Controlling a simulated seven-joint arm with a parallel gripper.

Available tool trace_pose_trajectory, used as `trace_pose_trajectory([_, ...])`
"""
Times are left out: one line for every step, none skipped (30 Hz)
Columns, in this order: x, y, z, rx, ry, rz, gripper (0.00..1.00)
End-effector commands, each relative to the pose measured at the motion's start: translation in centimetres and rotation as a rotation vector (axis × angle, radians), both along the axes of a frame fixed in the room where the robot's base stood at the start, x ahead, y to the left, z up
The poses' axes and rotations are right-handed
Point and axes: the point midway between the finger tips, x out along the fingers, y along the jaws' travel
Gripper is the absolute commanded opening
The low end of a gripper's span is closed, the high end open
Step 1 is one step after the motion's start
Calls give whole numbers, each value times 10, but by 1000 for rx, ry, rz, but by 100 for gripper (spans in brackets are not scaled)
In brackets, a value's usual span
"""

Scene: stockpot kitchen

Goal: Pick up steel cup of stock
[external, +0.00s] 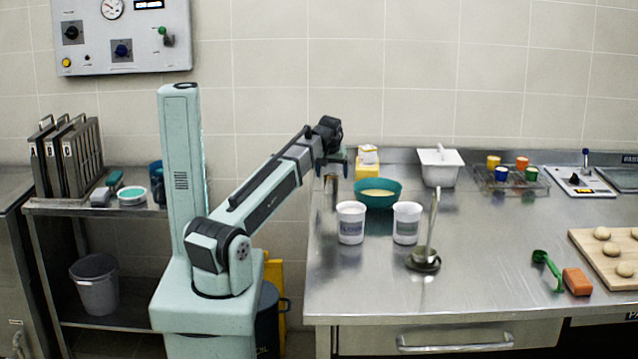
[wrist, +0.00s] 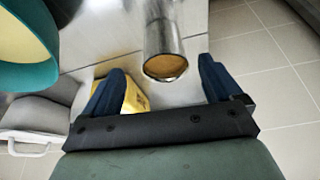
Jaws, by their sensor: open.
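The steel cup of stock (wrist: 163,30) shows at the top middle of the wrist view, a shiny cylinder with brown-orange stock at its near open end. My gripper (wrist: 162,66) is open and empty, with one blue finger on each side of the picture. The cup lies beyond the fingertips, roughly in line with the gap between them. In the external view my gripper (external: 335,164) is above the back left part of the steel table, left of the teal bowl. The cup is largely hidden there behind the gripper.
The teal bowl (external: 378,193) of yellow liquid stands close by, with two white tubs (external: 350,224) (external: 407,224) in front. A yellow-and-white box (external: 367,162) and a white container (external: 440,168) are behind. The table's left edge is near.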

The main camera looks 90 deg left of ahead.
Motion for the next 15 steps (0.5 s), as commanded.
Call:
trace_pose_trajectory([0,1,-1,0,0,0,92])
trace_pose_trajectory([0,1,-2,0,0,0,92])
trace_pose_trajectory([-1,2,-4,0,0,0,92])
trace_pose_trajectory([-1,3,-6,-1,0,0,92])
trace_pose_trajectory([-1,4,-8,-1,0,0,92])
trace_pose_trajectory([-2,5,-11,-2,1,0,92])
trace_pose_trajectory([-2,7,-14,-2,1,0,92])
trace_pose_trajectory([-3,8,-17,-2,1,0,92])
trace_pose_trajectory([-3,11,-22,-2,1,0,92])
trace_pose_trajectory([-4,12,-25,-2,1,0,92])
trace_pose_trajectory([-4,14,-28,-2,1,0,92])
trace_pose_trajectory([-4,16,-33,-2,1,0,92])
trace_pose_trajectory([-4,17,-36,-2,2,-1,92])
trace_pose_trajectory([-3,18,-39,-2,1,0,92])
trace_pose_trajectory([-3,20,-42,-1,1,0,92])
